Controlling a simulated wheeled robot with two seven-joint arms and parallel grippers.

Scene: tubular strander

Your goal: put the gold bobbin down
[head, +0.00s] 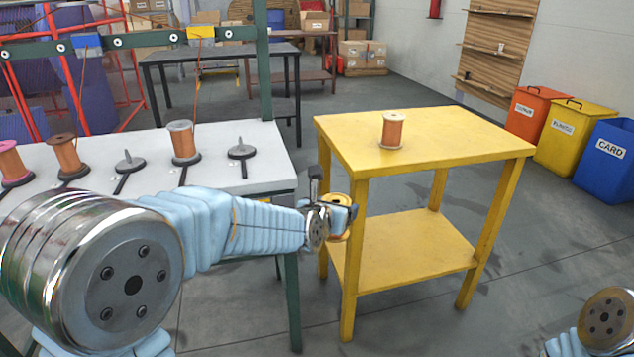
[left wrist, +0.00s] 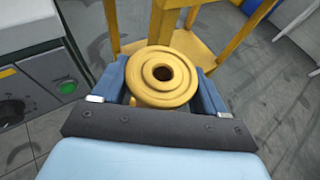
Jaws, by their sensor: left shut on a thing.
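The gold bobbin (left wrist: 162,77) is held between the two fingers of my left gripper (left wrist: 158,88), its round flange with a dark centre hole facing the wrist camera. In the head view the gold bobbin (head: 338,199) shows partly at the end of my left arm, largely covered by the gripper (head: 332,214). They are beside the left side of the yellow table (head: 430,148), in front of the gap between it and the white bench. A copper bobbin (head: 392,130) with pale flanges stands upright on the yellow table top. My right gripper is out of view; only part of my right arm shows.
The white bench (head: 228,179) holds several bobbins on spindles and two bare spindles (head: 242,152). The yellow table top is clear around its bobbin, and its lower shelf (head: 410,250) is empty. Orange, yellow and blue bins (head: 605,160) stand at the right.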

